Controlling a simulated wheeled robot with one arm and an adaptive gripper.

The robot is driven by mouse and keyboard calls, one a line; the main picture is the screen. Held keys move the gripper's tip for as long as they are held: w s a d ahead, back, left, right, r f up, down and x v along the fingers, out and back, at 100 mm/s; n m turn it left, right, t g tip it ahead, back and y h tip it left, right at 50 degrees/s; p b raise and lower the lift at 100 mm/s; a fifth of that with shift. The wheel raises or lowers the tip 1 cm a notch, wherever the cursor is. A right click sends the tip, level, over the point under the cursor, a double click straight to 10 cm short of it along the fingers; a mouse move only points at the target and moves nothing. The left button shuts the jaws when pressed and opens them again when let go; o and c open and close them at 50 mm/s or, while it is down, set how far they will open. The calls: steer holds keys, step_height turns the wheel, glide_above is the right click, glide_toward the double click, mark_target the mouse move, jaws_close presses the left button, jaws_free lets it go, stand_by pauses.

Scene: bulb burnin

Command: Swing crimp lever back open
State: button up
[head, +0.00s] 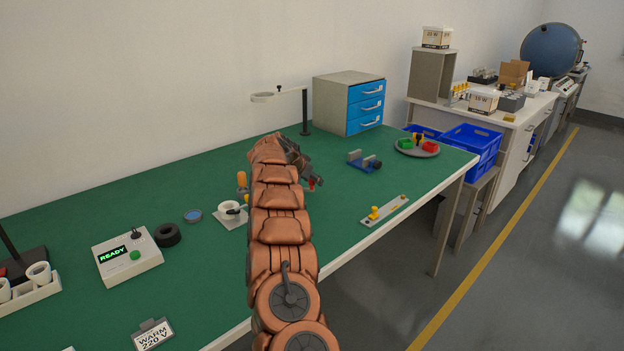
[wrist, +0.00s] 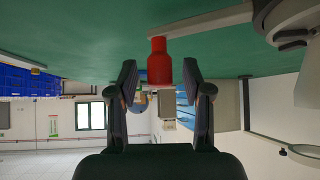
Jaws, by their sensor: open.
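The crimp lever shows in the wrist view as a pale bar (wrist: 205,22) with a red knob (wrist: 159,62) on it. In the head view a small red part (head: 312,184), likely the same knob, shows just beside my arm. My gripper (wrist: 160,78) is open in the wrist view, one dark finger on each side of the knob, with gaps on both sides. In the head view my gripper (head: 305,168) is over the green bench, and my arm hides much of what lies around it.
A white cup (head: 231,210) on a pale plate stands left of my arm. A blue vise-like fixture (head: 364,161), a pale strip with a yellow knob (head: 385,210) and a round tray (head: 417,152) lie to the right. A control box (head: 128,256) reads READY.

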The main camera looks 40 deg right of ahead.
jaws_close()
stand_by(0.3)
stand_by(0.4)
